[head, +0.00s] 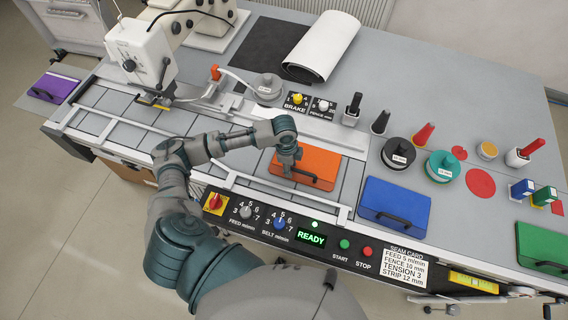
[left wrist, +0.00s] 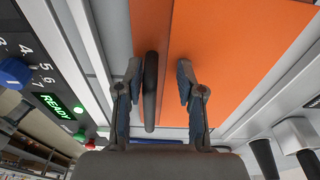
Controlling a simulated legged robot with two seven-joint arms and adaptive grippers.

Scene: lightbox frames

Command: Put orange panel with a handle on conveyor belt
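The orange panel (head: 318,160) lies flat at the right end of the grey segmented belt (head: 165,118), between its pale rails. Its black bar handle shows in the left wrist view (left wrist: 151,85), on the orange surface (left wrist: 235,60). My left gripper (head: 290,172) is over the panel, pointing down at the handle. In the left wrist view my left gripper (left wrist: 157,92) is open, with the handle between its fingers and closer to the left finger. No firm contact is visible. My right gripper is not in view.
A blue panel (head: 395,200) and a green panel (head: 543,245) lie to the right; a purple panel (head: 55,88) is at the far left. The control strip (head: 312,236) runs along the front edge. A sewing machine (head: 140,50) stands at the left, and several spools behind the blue panel.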

